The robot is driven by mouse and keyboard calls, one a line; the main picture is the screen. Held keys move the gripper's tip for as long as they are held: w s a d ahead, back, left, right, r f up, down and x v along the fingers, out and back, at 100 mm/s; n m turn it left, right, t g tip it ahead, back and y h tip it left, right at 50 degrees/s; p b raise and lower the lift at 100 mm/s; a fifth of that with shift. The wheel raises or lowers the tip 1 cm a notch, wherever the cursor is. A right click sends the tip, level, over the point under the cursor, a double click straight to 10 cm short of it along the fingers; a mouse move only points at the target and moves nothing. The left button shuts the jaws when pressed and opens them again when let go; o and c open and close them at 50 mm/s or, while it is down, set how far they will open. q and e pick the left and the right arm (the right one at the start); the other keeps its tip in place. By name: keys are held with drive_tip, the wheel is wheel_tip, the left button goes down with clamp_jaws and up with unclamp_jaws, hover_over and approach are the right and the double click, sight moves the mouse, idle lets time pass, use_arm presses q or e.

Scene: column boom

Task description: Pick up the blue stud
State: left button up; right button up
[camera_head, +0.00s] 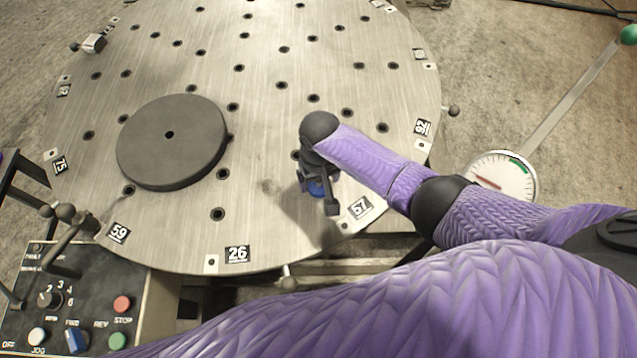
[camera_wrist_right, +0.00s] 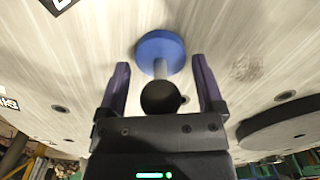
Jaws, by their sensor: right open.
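In the right wrist view the stud shows a blue disc (camera_wrist_right: 160,49), a pale stem and a dark ball knob (camera_wrist_right: 161,98). The open fingers of the right gripper (camera_wrist_right: 161,82) lie on either side of the stem and knob, with gaps on both sides. I cannot tell how high the fingertips are above the table. My left gripper is not in view.
The round table (camera_head: 250,235) has many dark holes and number labels. A thick dark disc (camera_head: 172,142) lies left of the stud. A dial gauge (camera_head: 502,180) stands at the right, beyond the rim. A control panel (camera_head: 70,310) is at the lower left.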

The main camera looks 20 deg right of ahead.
drive_tip(key=shift+r, duration=0.15)
drive_tip(key=shift+c, duration=0.7)
clamp_jaws()
wheel_tip(320, 180, up, 10)
drive_tip(key=p, duration=0.5)
drive_tip(key=shift+p, duration=0.3)
drive_tip(key=shift+r, duration=0.1)
